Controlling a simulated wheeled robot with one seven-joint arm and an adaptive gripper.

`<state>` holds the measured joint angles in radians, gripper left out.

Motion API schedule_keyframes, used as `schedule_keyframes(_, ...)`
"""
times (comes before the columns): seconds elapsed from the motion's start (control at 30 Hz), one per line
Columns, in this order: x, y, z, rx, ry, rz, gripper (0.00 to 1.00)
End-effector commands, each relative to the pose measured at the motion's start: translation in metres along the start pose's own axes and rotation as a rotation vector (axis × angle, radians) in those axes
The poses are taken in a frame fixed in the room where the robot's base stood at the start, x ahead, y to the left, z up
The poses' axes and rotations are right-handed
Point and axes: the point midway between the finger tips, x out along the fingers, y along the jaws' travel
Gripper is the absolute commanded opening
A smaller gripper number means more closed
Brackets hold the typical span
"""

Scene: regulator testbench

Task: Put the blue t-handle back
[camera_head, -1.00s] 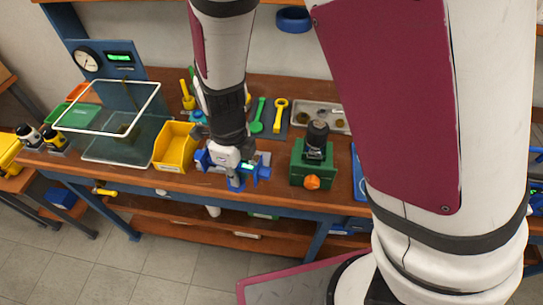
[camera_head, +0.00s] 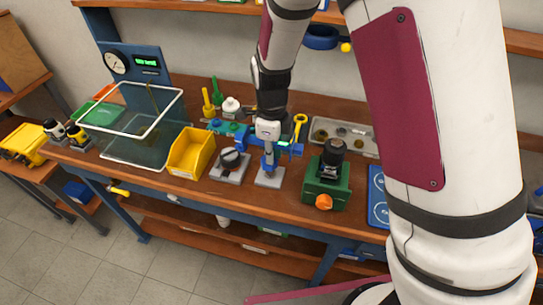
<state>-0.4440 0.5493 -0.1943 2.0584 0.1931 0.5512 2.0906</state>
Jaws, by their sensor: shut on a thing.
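My gripper (camera_head: 268,146) points down over the front middle of the bench and is shut on the blue t-handle (camera_head: 268,161). The handle's stem hangs down, close above or touching a small grey block (camera_head: 269,178); I cannot tell which. Blue parts stick out on both sides of the jaws, and I cannot tell handle bar from gripper there. A teal rack (camera_head: 226,127) stands behind to the left, with a yellow tool (camera_head: 208,104) and a green tool (camera_head: 217,93) upright by it. My gripper hides part of the rack's right side.
A black-knobbed grey fixture (camera_head: 231,164) and a yellow bin (camera_head: 190,153) stand left of my gripper. A green fixture (camera_head: 327,188) with a black top and orange knob stands right. A metal tray (camera_head: 342,134) lies behind it. A clear-walled box (camera_head: 135,125) is further left.

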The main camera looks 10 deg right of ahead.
Motion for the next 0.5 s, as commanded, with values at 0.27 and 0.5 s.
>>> schedule_keyframes(0.27, 0.017, -0.004, -0.002, 0.001, 0.002, 0.002, 0.0)
schedule_keyframes(0.5, 0.035, -0.004, 0.0, 0.001, -0.002, -0.001, 0.0)
